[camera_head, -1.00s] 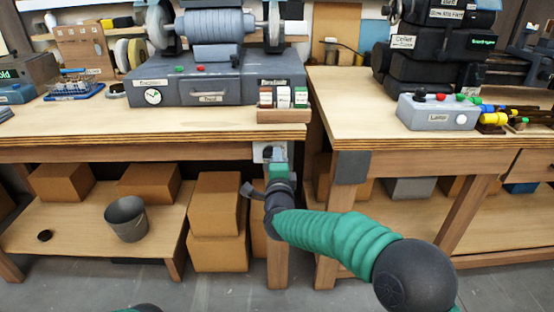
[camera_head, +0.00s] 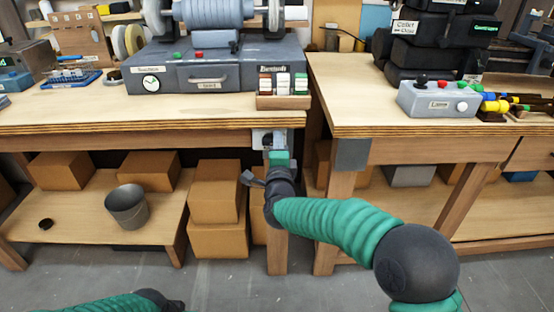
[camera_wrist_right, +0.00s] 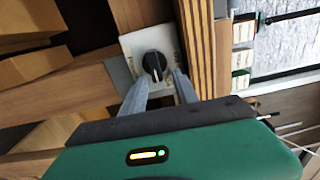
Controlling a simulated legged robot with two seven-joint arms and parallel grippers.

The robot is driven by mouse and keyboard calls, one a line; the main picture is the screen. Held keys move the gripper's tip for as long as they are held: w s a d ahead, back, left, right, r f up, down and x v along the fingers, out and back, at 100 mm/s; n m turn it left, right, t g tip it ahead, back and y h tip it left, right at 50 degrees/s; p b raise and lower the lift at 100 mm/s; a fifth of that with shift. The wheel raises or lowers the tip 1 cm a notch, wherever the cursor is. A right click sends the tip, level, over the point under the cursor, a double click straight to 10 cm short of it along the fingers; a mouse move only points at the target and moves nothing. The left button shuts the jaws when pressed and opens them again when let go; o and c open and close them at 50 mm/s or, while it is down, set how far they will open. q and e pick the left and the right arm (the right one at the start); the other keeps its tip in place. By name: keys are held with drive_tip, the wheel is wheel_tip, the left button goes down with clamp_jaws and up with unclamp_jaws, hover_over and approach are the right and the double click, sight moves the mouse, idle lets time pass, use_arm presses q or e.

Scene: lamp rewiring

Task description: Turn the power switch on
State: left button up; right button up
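The power switch is a black rotary knob (camera_wrist_right: 154,65) on a white plate (camera_wrist_right: 135,44), mounted at the front of the left workbench. In the head view the plate (camera_head: 263,138) shows just under the tabletop edge, partly hidden by my right gripper (camera_head: 274,152). In the right wrist view my right gripper (camera_wrist_right: 162,82) is open. Its two grey fingers reach toward the knob, one on each side of its lower part. I cannot tell whether they touch it. Part of my left arm shows at the bottom left of the head view; its gripper cannot be made out.
The left workbench (camera_head: 150,112) carries a grey machine (camera_head: 190,75) and a small block rack (camera_head: 283,101). The right workbench (camera_head: 360,115) holds a grey control box (camera_head: 438,98). Cardboard boxes (camera_head: 216,190) and a bucket (camera_head: 126,206) sit below. A gap separates the benches.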

drive_tip(key=s+p, duration=0.3)
drive_tip(key=s, duration=1.3)
drive_tip(key=shift+s+a+f, duration=0.15)
drive_tip(key=shift+s+f, duration=0.05)
drive_tip(key=shift+f, duration=0.2)
